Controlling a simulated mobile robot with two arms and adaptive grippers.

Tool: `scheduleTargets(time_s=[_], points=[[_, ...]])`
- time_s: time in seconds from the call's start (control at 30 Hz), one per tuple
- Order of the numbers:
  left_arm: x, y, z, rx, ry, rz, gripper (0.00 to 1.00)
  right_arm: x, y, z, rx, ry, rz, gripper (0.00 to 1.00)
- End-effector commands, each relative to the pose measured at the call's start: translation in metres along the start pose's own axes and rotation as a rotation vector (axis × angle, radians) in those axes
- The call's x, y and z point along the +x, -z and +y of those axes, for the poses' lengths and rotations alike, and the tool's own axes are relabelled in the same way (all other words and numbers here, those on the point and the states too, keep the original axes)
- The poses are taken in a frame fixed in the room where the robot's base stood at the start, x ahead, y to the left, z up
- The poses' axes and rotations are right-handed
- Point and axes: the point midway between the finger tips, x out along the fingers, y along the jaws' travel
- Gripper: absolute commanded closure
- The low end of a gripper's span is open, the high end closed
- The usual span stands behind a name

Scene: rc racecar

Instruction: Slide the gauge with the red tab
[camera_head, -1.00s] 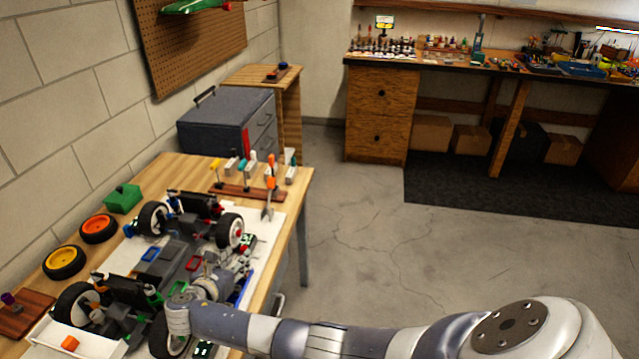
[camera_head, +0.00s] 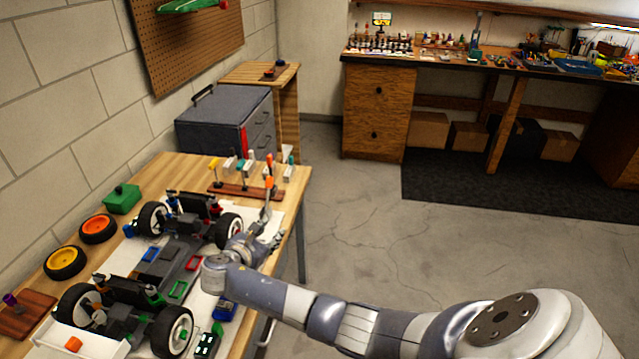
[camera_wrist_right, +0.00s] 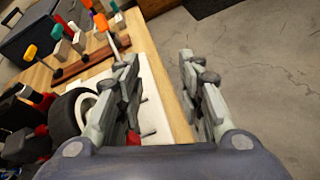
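In the head view, my right gripper (camera_head: 272,236) is at the right edge of the work table, beside the car's far right wheel (camera_head: 229,228). In the right wrist view, the gripper (camera_wrist_right: 158,62) is open, with nothing between its fingers. A small red piece (camera_wrist_right: 138,137) shows beside its left finger, near thin dark rods (camera_wrist_right: 144,101) on a white surface. I cannot tell whether this is the gauge with the red tab. A red rectangular frame (camera_head: 194,263) lies on the car chassis (camera_head: 178,252). My left gripper is not in view.
An orange-handled tool (camera_head: 268,188) stands just beyond the right gripper. A blue item (camera_head: 224,310) and a green board (camera_head: 207,345) lie right of the car. Floor to the right is free.

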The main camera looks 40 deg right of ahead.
Motion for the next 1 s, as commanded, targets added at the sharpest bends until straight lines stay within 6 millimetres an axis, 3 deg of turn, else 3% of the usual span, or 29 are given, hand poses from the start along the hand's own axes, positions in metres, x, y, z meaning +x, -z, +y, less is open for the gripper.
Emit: scheduleTargets(time_s=[0.6, 1.0], points=[[-0.014, 0.001, 0.0, 0.0, 0.0, 0.0, 0.6, 0.069, -0.1, -0.034, 0.315, 0.058, -0.042, 0.65], [-0.019, 0.002, 0.0, 0.0, 0.0, 0.0, 0.6, 0.095, -0.152, -0.05, 0.474, 0.07, -0.069, 0.65]])
